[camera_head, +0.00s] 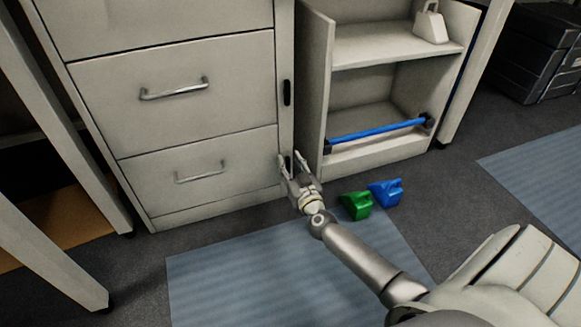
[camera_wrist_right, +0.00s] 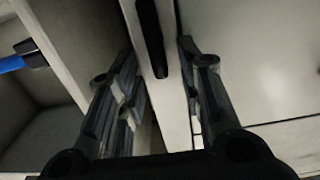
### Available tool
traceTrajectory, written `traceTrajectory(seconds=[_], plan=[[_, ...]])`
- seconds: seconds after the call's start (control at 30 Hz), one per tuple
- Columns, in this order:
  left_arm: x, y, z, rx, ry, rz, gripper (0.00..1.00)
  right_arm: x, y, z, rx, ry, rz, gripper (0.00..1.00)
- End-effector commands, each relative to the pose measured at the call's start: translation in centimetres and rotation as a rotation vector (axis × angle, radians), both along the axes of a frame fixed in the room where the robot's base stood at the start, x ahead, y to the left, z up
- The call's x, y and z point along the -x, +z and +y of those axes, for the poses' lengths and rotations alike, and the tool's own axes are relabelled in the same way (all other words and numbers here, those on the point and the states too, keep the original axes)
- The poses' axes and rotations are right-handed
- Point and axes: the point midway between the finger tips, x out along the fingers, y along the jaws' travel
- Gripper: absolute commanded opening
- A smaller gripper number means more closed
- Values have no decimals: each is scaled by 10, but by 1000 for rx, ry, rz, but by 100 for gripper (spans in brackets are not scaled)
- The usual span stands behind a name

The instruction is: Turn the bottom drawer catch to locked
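The cabinet's bottom drawer (camera_head: 203,173) is closed flush. The bottom drawer catch is a small dark upright bar (camera_head: 289,164) on the narrow post right of that drawer, partly hidden by my gripper. In the right wrist view, a black elongated catch (camera_wrist_right: 151,38) lies along the pale post, between the fingers' lines. My right gripper (camera_head: 291,158) is open at the post, one finger on each side of the catch; it also shows open in the wrist view (camera_wrist_right: 158,52). I cannot tell whether the fingers touch it. My left gripper is not in view.
A similar dark catch (camera_head: 287,92) is beside the middle drawer (camera_head: 175,92). An open shelf unit (camera_head: 398,45) with a blue bar (camera_head: 378,131) stands to the right. A green block (camera_head: 356,205) and a blue block (camera_head: 386,192) lie on the floor near my right wrist.

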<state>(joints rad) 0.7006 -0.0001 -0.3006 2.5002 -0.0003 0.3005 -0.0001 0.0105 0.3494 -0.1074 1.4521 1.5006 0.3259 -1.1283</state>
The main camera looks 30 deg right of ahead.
Motion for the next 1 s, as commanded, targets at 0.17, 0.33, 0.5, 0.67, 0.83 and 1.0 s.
traceTrajectory(seconds=[0.17, 0.33, 0.5, 0.67, 0.83, 1.0], plan=[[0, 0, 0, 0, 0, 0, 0, 0, 0, 0, 0, 0, 0, 34], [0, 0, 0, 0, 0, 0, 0, 0, 0, 0, 0, 0, 0, 13], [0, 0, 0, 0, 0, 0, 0, 0, 0, 0, 0, 0, 0, 0], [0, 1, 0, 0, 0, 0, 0, 0, 0, 0, -4, 0, -1, 0], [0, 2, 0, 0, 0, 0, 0, 1, 1, -1, -37, 0, -9, 0], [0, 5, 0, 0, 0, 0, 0, 1, 1, -2, -122, 1, -28, 0]])
